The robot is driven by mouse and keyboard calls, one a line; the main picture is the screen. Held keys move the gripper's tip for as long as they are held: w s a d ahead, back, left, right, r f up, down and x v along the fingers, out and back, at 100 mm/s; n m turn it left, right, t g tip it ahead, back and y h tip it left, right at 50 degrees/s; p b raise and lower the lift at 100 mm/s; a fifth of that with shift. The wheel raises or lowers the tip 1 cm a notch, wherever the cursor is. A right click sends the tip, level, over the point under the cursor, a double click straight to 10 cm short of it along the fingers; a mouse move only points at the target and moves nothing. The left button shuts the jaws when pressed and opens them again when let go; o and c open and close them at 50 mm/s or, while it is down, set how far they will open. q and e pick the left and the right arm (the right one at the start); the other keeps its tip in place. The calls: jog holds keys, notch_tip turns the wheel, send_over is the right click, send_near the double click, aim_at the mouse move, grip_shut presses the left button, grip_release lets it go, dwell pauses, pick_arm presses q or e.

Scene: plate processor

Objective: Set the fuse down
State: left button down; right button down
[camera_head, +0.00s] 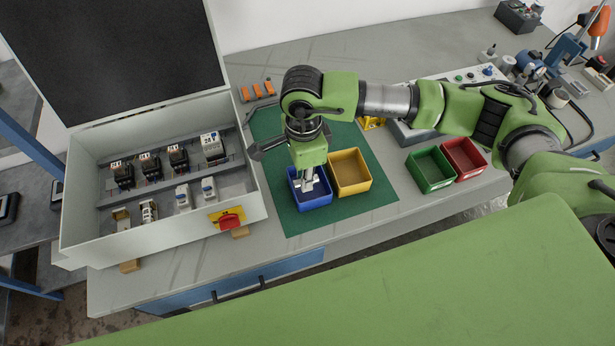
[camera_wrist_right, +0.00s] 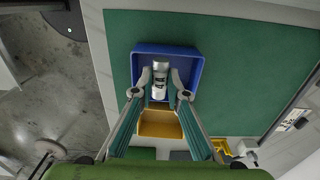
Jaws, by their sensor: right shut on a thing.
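My right gripper (camera_head: 308,184) points down over the blue bin (camera_head: 318,203) on the green mat (camera_head: 295,225). In the right wrist view, the right gripper (camera_wrist_right: 160,82) is shut on a white and grey fuse (camera_wrist_right: 159,86). The fuse is seen against the inside of the blue bin (camera_wrist_right: 197,62). I cannot tell whether it touches the bin floor. In the head view the fuse is mostly hidden by the gripper. My left gripper is in neither view.
A yellow bin (camera_head: 349,172) stands right beside the blue one. Green (camera_head: 430,170) and red (camera_head: 463,158) bins stand further right. An open electrical cabinet (camera_head: 85,235) with several components and a red switch (camera_head: 228,219) is at left. The front part of the mat is clear.

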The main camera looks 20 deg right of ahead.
jog(key=shift+w+d+f, duration=0.3)
jog(key=shift+d+f, duration=0.05)
jog(key=shift+f, duration=0.15)
jog(key=f+p, duration=0.2)
jog(key=f, duration=0.1)
jog(key=shift+w+d, duration=0.15)
jog(key=shift+d, duration=0.05)
jog(key=shift+f, duration=0.35)
jog(key=shift+f, duration=0.1)
jog(key=shift+f, duration=0.15)
jog(key=c, duration=2)
grip_release()
